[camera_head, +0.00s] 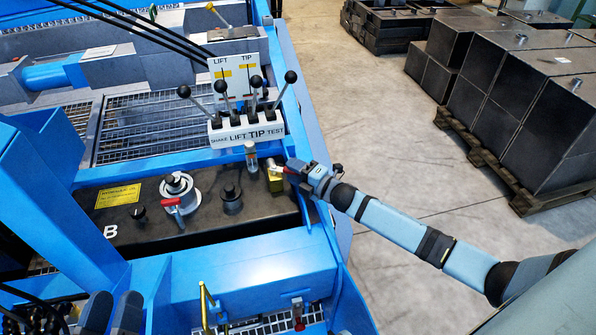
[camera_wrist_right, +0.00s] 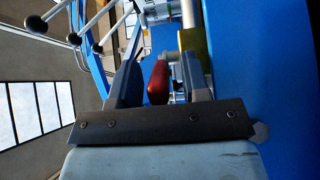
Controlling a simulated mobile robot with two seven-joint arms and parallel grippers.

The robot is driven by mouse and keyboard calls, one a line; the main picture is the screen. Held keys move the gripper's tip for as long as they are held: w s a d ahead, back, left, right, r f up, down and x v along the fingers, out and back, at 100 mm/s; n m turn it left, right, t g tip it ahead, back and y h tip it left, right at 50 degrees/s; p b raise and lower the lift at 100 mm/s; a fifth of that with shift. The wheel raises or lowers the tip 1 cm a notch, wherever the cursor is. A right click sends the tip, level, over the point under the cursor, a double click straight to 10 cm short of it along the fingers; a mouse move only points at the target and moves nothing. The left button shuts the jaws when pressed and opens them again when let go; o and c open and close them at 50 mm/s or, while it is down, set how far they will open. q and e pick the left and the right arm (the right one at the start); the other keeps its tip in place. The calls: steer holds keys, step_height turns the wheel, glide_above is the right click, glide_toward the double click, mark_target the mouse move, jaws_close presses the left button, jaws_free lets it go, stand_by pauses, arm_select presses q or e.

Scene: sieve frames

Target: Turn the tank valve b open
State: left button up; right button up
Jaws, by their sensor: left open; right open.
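The tank valve (camera_head: 275,181) has a brass-coloured body at the right end of the black tank (camera_head: 112,219) marked B. Its red handle points right, toward my right gripper (camera_head: 296,167). In the right wrist view, the red handle (camera_wrist_right: 158,83) lies between the two open fingers of that gripper (camera_wrist_right: 160,72), with a gap on each side. The brass valve body (camera_wrist_right: 193,42) is just beyond the fingers. My left gripper (camera_head: 111,298) seems to show at the bottom left as two dark, spread fingers, empty and away from the valve.
A lever block (camera_head: 247,130) with several black-knobbed levers stands behind the valve. A second red handle (camera_head: 173,208) sits beside a white cap on the tank. Blue frame rails (camera_head: 290,80) border the tank. Dark boxes (camera_head: 490,80) stand on pallets at right; the floor between is clear.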

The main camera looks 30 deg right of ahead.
steer(key=p+v, duration=0.2)
steer(key=v, duration=0.7)
steer(key=shift+r, duration=0.15)
arm_select(q)
steer(key=shift+a+r+y+p, duration=0.3)
steer(key=shift+a+y+p, duration=0.2)
steer(key=shift+p, duration=0.15)
arm_select(e)
steer(key=v, duration=0.4)
steer(key=shift+s+d, duration=0.15)
steer(key=shift+s, duration=0.2)
